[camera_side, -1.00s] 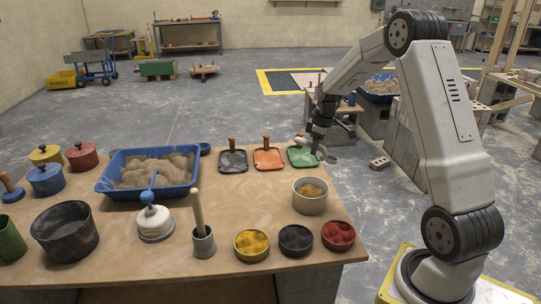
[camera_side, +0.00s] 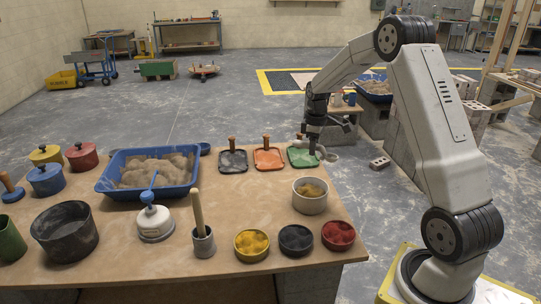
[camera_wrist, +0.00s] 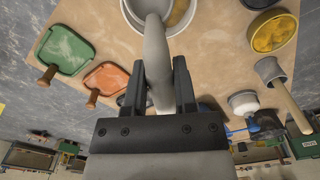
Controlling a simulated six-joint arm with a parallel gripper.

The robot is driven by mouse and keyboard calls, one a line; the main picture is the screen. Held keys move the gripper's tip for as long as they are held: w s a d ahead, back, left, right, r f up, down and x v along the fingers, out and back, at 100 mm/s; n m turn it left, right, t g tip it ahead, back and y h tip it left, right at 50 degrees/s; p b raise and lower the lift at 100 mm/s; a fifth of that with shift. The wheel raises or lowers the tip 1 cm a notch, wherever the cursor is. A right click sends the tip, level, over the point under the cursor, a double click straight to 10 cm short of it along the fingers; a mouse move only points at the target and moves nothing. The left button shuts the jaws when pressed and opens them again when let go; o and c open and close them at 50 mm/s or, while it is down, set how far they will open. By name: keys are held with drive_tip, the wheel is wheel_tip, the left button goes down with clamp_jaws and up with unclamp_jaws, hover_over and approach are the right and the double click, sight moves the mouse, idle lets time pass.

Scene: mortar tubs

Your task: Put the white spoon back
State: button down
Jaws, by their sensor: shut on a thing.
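My gripper (camera_side: 315,143) is over the far right corner of the table, beside the green tray. In the wrist view, my gripper (camera_wrist: 158,85) is shut on the white spoon (camera_wrist: 156,62), which shows pale grey between the dark fingers. The spoon reaches away from the jaws and overlaps the white tub (camera_wrist: 130,12) in that picture. In the side view, the spoon (camera_side: 331,157) is small and partly hidden by my gripper. The white tub (camera_side: 310,203), with tan material inside, stands on the table nearer the camera, apart from my gripper.
Green (camera_side: 302,165), orange (camera_side: 268,168) and dark trays with wooden handles line the far edge. Yellow (camera_side: 252,256), black and red (camera_side: 338,246) powder tubs stand along the front. A blue sand tray (camera_side: 115,187) is at left. The table's middle is clear.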

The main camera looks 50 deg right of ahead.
drive_tip(key=w+a+f+n, duration=0.2)
drive_tip(key=w+a+f, duration=0.2)
drive_tip(key=a, duration=0.1)
drive_tip(key=w+a+f+n, duration=0.2)
drive_tip(key=w+a+f, duration=0.2)
drive_tip(key=a+f, duration=0.1)
drive_tip(key=w+a+f+n, duration=0.1)
drive_tip(key=w+a+f, duration=0.4)
drive_tip(key=shift+a+f+n, duration=0.1)
drive_tip(key=shift+a+n, duration=0.2)
drive_tip(key=shift+n, duration=0.1)
drive_tip(key=shift+f, duration=0.3)
drive_tip(key=shift+f, duration=1.6)
drive_tip(key=shift+f, duration=0.55)
drive_tip(key=shift+c, duration=1.6)
unclamp_jaws()
drive_tip(key=shift+r, duration=0.1)
